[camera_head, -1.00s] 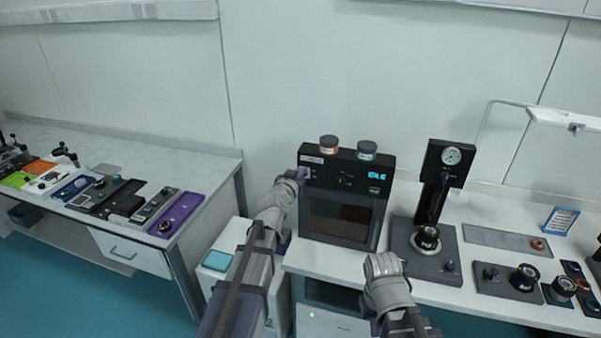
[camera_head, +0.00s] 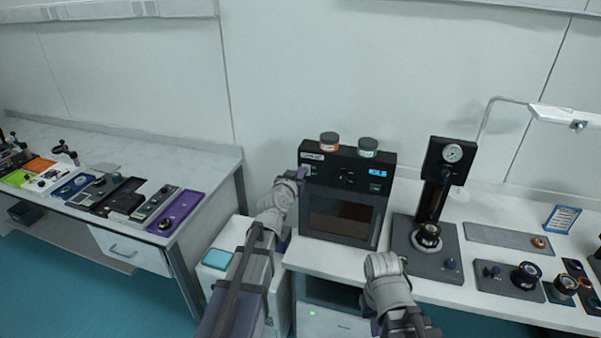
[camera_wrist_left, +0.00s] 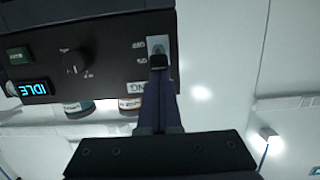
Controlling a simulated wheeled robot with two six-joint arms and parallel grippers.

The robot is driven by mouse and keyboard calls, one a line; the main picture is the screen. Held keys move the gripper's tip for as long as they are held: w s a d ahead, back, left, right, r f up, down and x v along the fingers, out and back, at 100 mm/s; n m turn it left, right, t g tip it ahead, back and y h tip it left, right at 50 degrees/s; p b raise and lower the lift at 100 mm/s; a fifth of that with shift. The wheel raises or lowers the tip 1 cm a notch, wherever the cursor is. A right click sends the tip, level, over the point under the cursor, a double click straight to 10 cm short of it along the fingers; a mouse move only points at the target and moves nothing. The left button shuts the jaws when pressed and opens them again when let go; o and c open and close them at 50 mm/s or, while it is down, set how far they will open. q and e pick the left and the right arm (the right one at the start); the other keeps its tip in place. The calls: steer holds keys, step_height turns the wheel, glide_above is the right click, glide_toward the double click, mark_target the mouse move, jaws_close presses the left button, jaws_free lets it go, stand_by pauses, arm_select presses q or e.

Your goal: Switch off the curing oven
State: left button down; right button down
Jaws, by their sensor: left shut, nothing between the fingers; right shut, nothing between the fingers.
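The curing oven (camera_head: 343,216) is a black box with a dark window on the right-hand bench. Its top panel has a dial, a blue display (camera_head: 377,172) and, at the left end, a pale switch plate. In the left wrist view the panel is upside down. There the display (camera_wrist_left: 33,89) reads IDLE and the switch plate (camera_wrist_left: 158,44) has a dark rocker. My left gripper (camera_wrist_left: 158,66) is shut and empty, its tips at the plate's edge, partly covering the switch; contact is unclear. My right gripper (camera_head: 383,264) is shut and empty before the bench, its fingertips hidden.
Two small jars, one orange-labelled (camera_head: 329,142) and one teal-labelled (camera_head: 367,147), stand on the oven. A gauge press (camera_head: 430,245) stands right of the oven. Another bench (camera_head: 150,155) with several devices is at left, and a low white cabinet (camera_head: 215,259) stands between.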

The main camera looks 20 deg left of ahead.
arm_select(q)
steer(key=shift+s+f+b, duration=0.35)
steer(key=shift+f+b, duration=0.45)
steer(key=shift+f, duration=0.1)
steer(key=shift+s+r, duration=0.1)
steer(key=shift+r, duration=0.05)
steer(key=s+f+b, duration=0.4)
steer(key=s, duration=0.4)
steer(key=shift+s+a+f, duration=0.2)
steer(key=shift+f, duration=0.05)
